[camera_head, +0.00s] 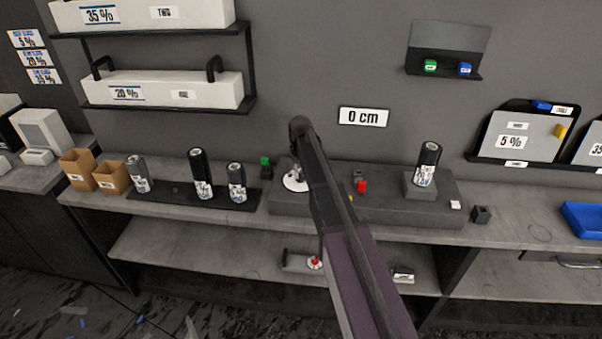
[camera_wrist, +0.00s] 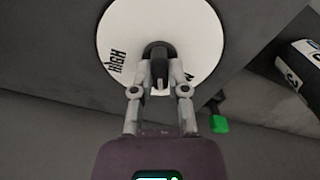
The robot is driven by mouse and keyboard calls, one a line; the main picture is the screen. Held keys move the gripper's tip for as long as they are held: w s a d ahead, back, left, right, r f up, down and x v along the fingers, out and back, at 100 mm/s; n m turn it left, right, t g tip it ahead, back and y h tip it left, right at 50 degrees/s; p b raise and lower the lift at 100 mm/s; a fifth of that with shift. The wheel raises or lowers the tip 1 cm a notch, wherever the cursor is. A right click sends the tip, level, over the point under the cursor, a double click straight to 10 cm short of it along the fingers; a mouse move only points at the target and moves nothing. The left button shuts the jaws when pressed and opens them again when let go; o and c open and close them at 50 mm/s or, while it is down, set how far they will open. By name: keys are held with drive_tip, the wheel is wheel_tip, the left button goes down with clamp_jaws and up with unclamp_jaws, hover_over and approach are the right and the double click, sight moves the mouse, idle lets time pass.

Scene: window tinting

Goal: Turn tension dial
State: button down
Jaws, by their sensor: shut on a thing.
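The tension dial is a white disc (camera_wrist: 190,38) with a dark knob (camera_wrist: 159,66) at its middle. In the wrist view, "HIGH" is printed on its left side and other lettering on the right is partly hidden by a finger. My gripper (camera_wrist: 159,90) has its two fingers on either side of the knob, shut on it. In the head view, the dial (camera_head: 292,184) shows at the left part of a grey box (camera_head: 400,208) on the counter. My arm covers part of the dial there, and the fingertips are hard to make out.
Several dark cans (camera_head: 201,172) stand on the left, one (camera_head: 427,163) on the box's right end. A "0 cm" sign (camera_head: 363,117) hangs above.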

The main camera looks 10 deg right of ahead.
drive_tip(key=n, duration=0.7)
drive_tip(key=shift+s, duration=0.1)
idle(0.5)
drive_tip(key=c, duration=0.6)
unclamp_jaws()
drive_tip(key=shift+c, duration=0.2)
drive_tip(key=shift+m, duration=0.3)
